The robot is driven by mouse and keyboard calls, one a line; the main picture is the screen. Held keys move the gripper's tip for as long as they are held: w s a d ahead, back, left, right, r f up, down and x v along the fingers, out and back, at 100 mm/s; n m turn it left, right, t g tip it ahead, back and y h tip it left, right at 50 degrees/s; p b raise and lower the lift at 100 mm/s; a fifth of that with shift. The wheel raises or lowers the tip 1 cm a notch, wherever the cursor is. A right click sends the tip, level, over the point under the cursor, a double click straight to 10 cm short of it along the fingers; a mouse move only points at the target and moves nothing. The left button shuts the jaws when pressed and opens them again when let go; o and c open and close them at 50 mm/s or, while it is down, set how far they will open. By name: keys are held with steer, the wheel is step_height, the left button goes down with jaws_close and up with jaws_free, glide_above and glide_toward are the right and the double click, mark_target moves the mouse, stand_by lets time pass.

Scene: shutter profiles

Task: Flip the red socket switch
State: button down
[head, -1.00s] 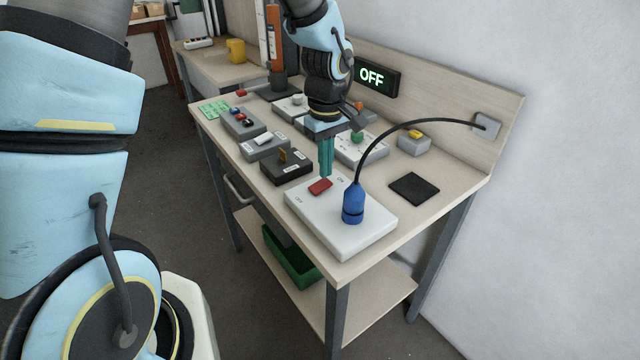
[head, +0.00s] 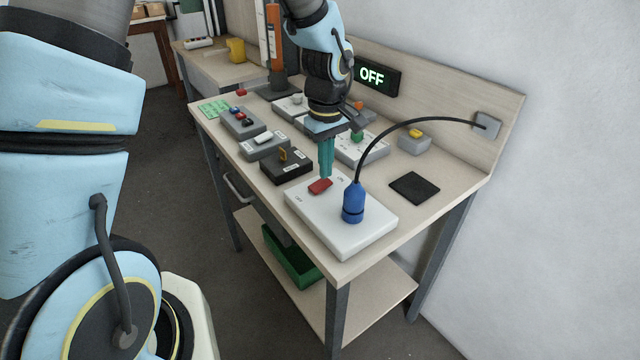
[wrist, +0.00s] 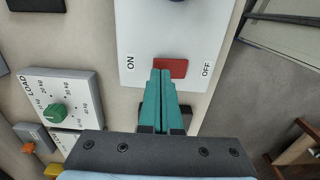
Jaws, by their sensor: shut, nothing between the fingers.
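The red socket switch (head: 320,186) sits on the white socket box (head: 372,240), between the printed ON and OFF marks. It also shows in the wrist view (wrist: 172,68), with ON to its left and OFF to its right. The display (head: 377,77) reads OFF.
A black box with a yellow lever (head: 286,166) and a white dial box with a green knob (head: 361,148) stand close behind. A dark pad (head: 414,187) lies to the right. Further switch boxes fill the back left of the bench.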

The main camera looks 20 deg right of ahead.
mark_target(325, 181)
steer(key=shift+f+b, duration=0.55)
steer(key=shift+f, duration=0.2)
steer(key=shift+r, duration=0.15)
steer(key=shift+r+p, duration=2.55)
steer(key=shift+r, duration=0.9)
